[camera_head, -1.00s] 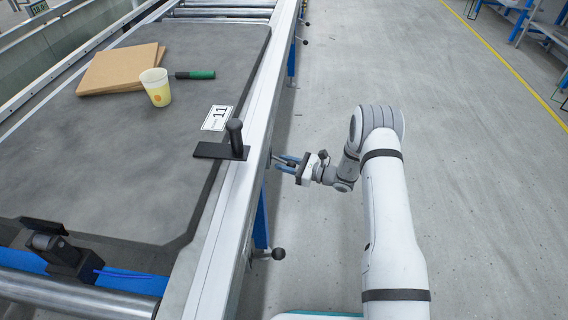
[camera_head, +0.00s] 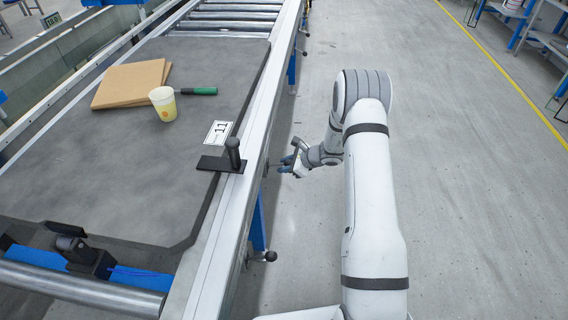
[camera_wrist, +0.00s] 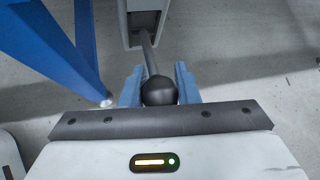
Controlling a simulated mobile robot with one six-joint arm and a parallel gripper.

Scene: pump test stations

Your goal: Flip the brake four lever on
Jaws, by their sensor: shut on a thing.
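In the wrist view a lever with a grey rod (camera_wrist: 149,57) and a round black knob (camera_wrist: 159,91) comes out of a slotted grey housing (camera_wrist: 144,22). My gripper (camera_wrist: 157,80) has its blue fingers on either side of the knob and is shut on it. In the head view my gripper (camera_head: 286,164) is at the right side of the conveyor frame, just below its top edge; the held knob is hard to make out there. No label naming the lever is readable.
Another black-knobbed lever (camera_head: 270,256) sticks out nearer along the conveyor frame (camera_head: 262,135). On the dark conveyor top are cardboard sheets (camera_head: 130,84), a cup (camera_head: 163,103), a green-handled tool (camera_head: 200,91) and an upright black handle (camera_head: 233,152). The floor (camera_head: 460,190) to the right is clear.

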